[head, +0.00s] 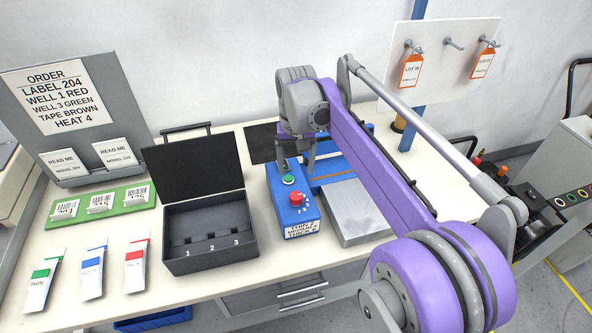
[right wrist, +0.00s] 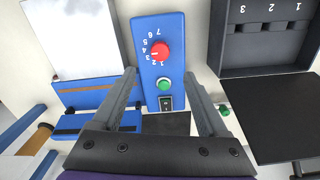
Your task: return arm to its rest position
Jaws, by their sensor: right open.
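My right arm comes in from the right of the head view, with its purple link across the bench. My right gripper (head: 298,170) points down over the back of a blue control box (head: 302,224), next to its green button (head: 289,180). Its two fingers are apart and hold nothing; they also show in the right wrist view (right wrist: 160,78), on either side of the box. The box has a red knob (head: 297,199) with numbers around it, also in the right wrist view (right wrist: 160,50). I cannot tell whether a fingertip touches the box. My left gripper is not in view.
A black open case (head: 205,265) with numbered wells stands left of the blue box. A grey metal block (head: 358,215) lies to its right. A green label tray (head: 125,201) and several packets lie at left. A pegboard (head: 440,60) with orange tags hangs behind the arm.

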